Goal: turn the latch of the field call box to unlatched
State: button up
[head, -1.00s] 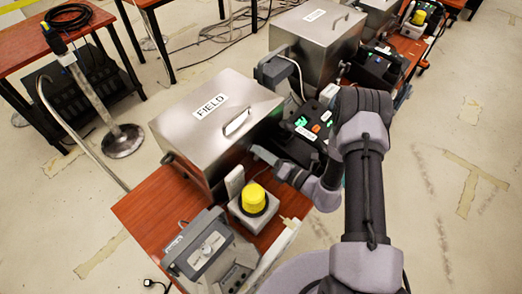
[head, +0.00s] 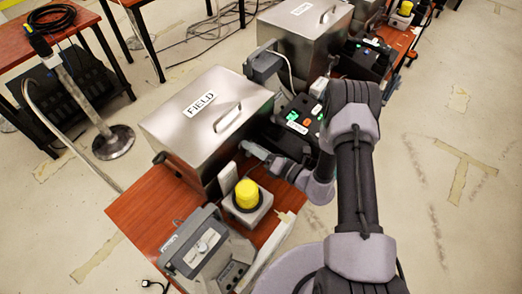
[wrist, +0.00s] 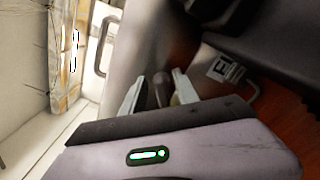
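The field call box (head: 190,135) is a steel box with a sloped lid marked FIELD and a bar handle, on the red-brown table. My gripper (head: 250,149) is at the box's right-hand face, low down near the table. In the wrist view my gripper (wrist: 158,90) shows two pale fingers set apart. A small grey rounded post (wrist: 161,92) shows between them. It may be the latch, but I cannot tell for certain or see whether the fingers touch it. The latch cannot be made out in the head view.
A yellow beacon (head: 247,194) on a pale base stands just in front of my gripper. A grey dial unit (head: 205,245) sits at the table's near end. A black unit with lit buttons (head: 300,118) and another steel box (head: 300,45) are beyond.

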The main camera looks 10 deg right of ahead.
jog(key=p+v, duration=0.3)
jog(key=v, duration=1.4)
jog(key=shift+d, duration=0.2)
jog(key=shift+s+r, duration=0.1)
jog(key=shift+s, duration=0.05)
jog(key=o, duration=0.6)
jog(key=shift+o, duration=0.2)
jog(key=w+a+n, duration=0.4)
jog(key=n, duration=0.2)
jog(key=w+a+n, duration=0.3)
jog(key=a+n, duration=0.2)
jog(key=n, duration=0.1)
jog(key=w+a+n, duration=0.4)
jog(key=n, duration=0.2)
jog(key=shift+w+a, duration=0.25)
jog(key=shift+w, duration=0.05)
